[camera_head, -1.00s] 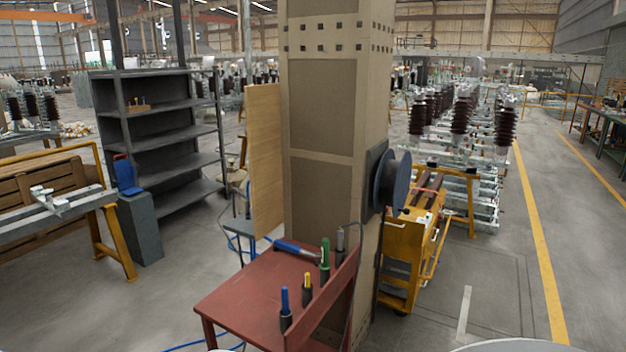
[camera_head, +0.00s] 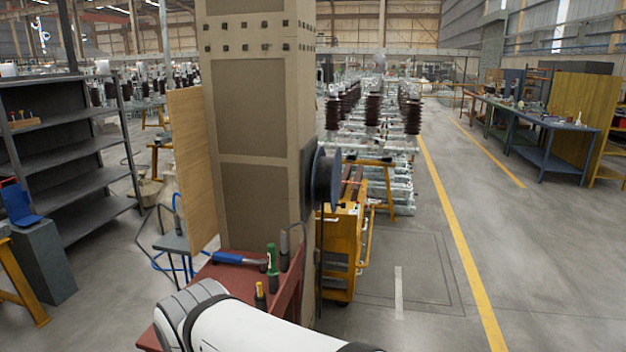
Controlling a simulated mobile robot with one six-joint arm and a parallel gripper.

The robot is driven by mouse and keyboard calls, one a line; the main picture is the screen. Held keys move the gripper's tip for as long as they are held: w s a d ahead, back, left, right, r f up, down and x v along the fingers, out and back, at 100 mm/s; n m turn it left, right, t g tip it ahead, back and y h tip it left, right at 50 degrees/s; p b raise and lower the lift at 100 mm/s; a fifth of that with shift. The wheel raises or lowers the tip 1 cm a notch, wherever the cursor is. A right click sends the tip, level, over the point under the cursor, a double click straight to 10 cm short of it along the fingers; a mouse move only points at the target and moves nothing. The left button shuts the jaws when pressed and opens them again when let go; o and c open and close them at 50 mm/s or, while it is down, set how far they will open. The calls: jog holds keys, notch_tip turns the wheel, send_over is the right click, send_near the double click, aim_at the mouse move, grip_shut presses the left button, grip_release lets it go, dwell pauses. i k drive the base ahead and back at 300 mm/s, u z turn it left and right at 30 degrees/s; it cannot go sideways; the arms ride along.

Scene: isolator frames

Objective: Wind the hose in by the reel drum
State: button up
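The reel drum (camera_head: 325,180) is a dark, round spool on the right-hand face of the tan column, seen nearly edge-on in the head view. A thin dark hose (camera_head: 319,262) appears to hang from it along the column, behind the red table's right side; its lower end is hidden. My white arm crosses the bottom of the view in front of the red table, well short of the drum in the picture. My gripper is not in view, so its opening and contents do not show.
The column (camera_head: 252,120) stands mid-left with the red table (camera_head: 232,272) at its foot, holding several tools. Grey shelves (camera_head: 70,150) are at left. Open floor (camera_head: 440,270) lies right, marked by a yellow line.

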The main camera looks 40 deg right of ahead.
aim_at(327, 171)
jog(key=z, duration=1.45)
jog(key=i, duration=0.45)
jog(key=z, duration=0.1)
jog(key=k, duration=0.55)
jog(key=u, duration=0.1)
